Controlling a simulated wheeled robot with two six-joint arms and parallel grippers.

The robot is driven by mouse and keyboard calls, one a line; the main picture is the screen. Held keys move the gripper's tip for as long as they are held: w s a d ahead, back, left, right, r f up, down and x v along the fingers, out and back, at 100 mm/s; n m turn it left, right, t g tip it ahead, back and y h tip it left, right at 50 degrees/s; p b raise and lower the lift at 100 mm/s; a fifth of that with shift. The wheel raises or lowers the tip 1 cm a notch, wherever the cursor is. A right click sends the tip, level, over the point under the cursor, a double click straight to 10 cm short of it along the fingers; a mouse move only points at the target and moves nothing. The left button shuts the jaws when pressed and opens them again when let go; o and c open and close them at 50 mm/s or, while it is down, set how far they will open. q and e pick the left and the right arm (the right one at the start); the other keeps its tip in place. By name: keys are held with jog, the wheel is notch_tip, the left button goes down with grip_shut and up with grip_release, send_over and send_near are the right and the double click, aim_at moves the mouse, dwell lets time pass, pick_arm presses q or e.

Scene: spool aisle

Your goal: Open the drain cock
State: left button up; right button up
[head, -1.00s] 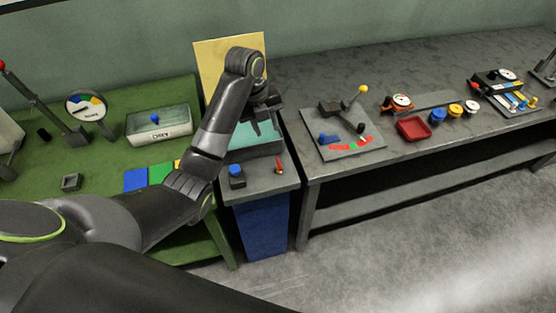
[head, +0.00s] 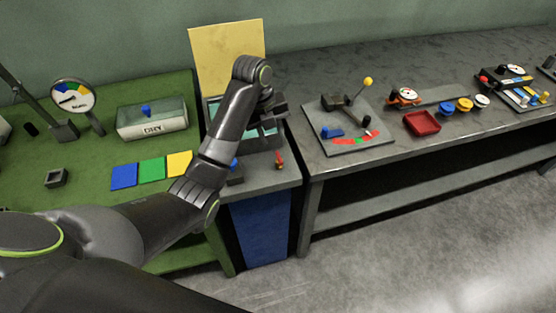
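A small cock with a red handle and a brass-coloured body (head: 280,160), which looks like the drain cock, sits on the grey front ledge of the tank unit (head: 262,181). The handle appears roughly upright. My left gripper (head: 264,132) hangs over the tank's opening, just behind and left of the cock, apart from it in the picture. Its fingers are dark and small, so I cannot tell whether they are open or shut. My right gripper is out of view.
A yellow panel (head: 227,55) stands behind the tank. The green bench (head: 95,157) at left holds a grey box (head: 152,119), a gauge and coloured plates. The grey bench (head: 420,70) at right holds a lever plate (head: 349,145) and a red tray (head: 422,122). Floor is clear in front.

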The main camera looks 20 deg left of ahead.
aim_at(279, 158)
pick_arm(q)
jog(key=f+b, duration=0.2)
jog(key=f, duration=0.1)
jog(key=d+f+b, duration=0.1)
jog(key=f+b, duration=0.4)
jog(key=shift+w+d+f, duration=0.2)
jog(key=shift+w+f, duration=0.1)
jog(key=shift+w, duration=0.1)
jog(key=shift+w+d+f, duration=0.1)
jog(key=shift+f, duration=0.25)
grip_shut()
